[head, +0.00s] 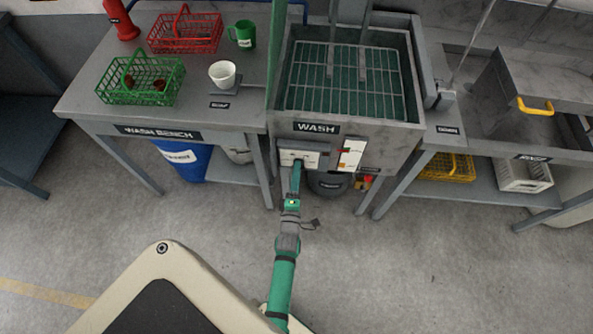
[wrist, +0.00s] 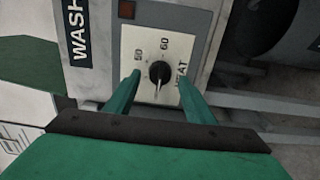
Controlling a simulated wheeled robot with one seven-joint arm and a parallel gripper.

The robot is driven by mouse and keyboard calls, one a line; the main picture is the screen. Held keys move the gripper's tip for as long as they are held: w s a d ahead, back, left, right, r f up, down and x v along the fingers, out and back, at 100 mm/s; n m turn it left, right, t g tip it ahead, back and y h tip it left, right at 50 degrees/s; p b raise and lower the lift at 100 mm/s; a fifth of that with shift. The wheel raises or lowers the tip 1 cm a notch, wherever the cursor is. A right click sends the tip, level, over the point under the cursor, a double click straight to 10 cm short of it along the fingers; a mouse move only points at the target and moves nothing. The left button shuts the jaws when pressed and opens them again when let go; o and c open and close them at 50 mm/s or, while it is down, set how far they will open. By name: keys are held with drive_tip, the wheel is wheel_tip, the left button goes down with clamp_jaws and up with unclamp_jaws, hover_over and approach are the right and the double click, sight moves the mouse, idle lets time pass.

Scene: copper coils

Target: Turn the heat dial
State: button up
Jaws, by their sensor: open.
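The heat dial (wrist: 160,71) is a small black knob on a pale plate (wrist: 150,44) marked HEAT, 50 and 60 in the wrist view. A thin pale line shows at the knob's lower side; I cannot tell its exact setting. My gripper (wrist: 159,79) is open, with one green finger on each side of the dial. I cannot tell whether the fingers touch it. In the head view my gripper (head: 297,164) is at the front panel of the wash unit (head: 385,132), and the dial is hidden.
A dark red square (wrist: 127,9) sits beside the dial plate. The wash bench (head: 85,104) holds a green basket (head: 141,80), a red basket (head: 186,33), a white cup (head: 223,74) and a green mug (head: 245,34). A yellow crate (head: 448,167) is on the right lower shelf. Open floor lies in front.

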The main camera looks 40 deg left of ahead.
drive_tip(key=shift+w+a, duration=0.35)
drive_tip(key=shift+w, duration=0.25)
drive_tip(key=c, duration=1.1)
drive_tip(key=shift+o, duration=0.2)
drive_tip(key=shift+s, duration=0.1)
drive_tip(key=shift+s+a+m, duration=0.1)
drive_tip(key=shift+m, duration=0.3)
drive_tip(key=shift+o, duration=0.2)
drive_tip(key=m, duration=0.2)
drive_tip(key=shift+a+m, duration=0.1)
drive_tip(key=shift+m, duration=0.3)
drive_tip(key=m, duration=0.5)
drive_tip(key=shift+c, duration=0.2)
drive_tip(key=shift+d, duration=0.2)
